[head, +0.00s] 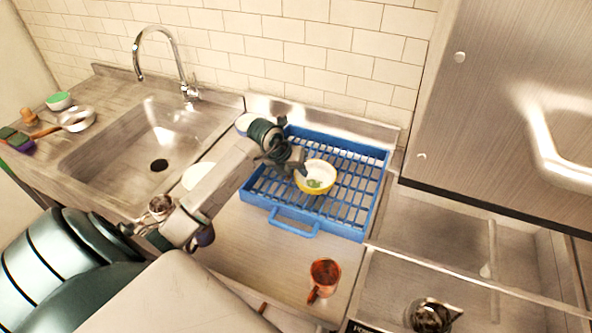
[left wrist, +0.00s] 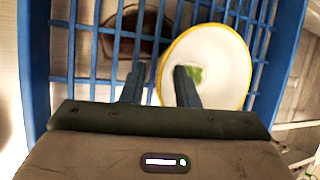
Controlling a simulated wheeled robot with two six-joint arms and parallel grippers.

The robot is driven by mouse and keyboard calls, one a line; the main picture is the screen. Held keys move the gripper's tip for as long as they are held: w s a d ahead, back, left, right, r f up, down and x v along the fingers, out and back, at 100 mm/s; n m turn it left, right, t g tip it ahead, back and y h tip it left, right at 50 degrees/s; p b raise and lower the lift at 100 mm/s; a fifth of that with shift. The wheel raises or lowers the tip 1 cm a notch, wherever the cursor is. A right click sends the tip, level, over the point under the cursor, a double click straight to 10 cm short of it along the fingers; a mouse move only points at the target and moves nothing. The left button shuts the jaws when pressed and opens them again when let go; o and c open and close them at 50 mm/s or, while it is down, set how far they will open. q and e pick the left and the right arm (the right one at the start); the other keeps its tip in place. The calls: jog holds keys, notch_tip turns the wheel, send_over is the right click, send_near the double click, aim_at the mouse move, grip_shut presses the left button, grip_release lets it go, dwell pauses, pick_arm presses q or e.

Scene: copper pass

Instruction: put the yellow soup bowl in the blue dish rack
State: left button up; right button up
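The yellow soup bowl (head: 316,178) has a white inside with a green mark. It sits in the blue dish rack (head: 290,222), upright or slightly tilted. It also shows in the left wrist view (left wrist: 225,50) over the rack's bars (left wrist: 64,20). My left gripper (head: 295,168) is at the bowl's left side in the head view. In the left wrist view its two fingers (left wrist: 160,85) are apart, one over the bowl's inside and one outside its rim, with a gap around the wall. My right gripper is not in view.
A copper mug (head: 324,275) stands on the counter in front of the rack. A white dish (head: 197,176) and the sink (head: 150,135) are to the left. A dark brown shape (left wrist: 136,32) shows among the rack bars. Steel basins lie to the right.

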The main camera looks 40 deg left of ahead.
pick_arm(q)
jog(key=shift+r, duration=0.2)
jog(key=shift+s+a+r, duration=0.1)
jog(key=shift+a+r, duration=0.05)
jog(key=shift+r, duration=0.05)
jog(key=b+v, duration=0.3)
jog(key=v, duration=0.8)
jog(key=shift+r, duration=0.2)
jog(key=shift+s, duration=0.1)
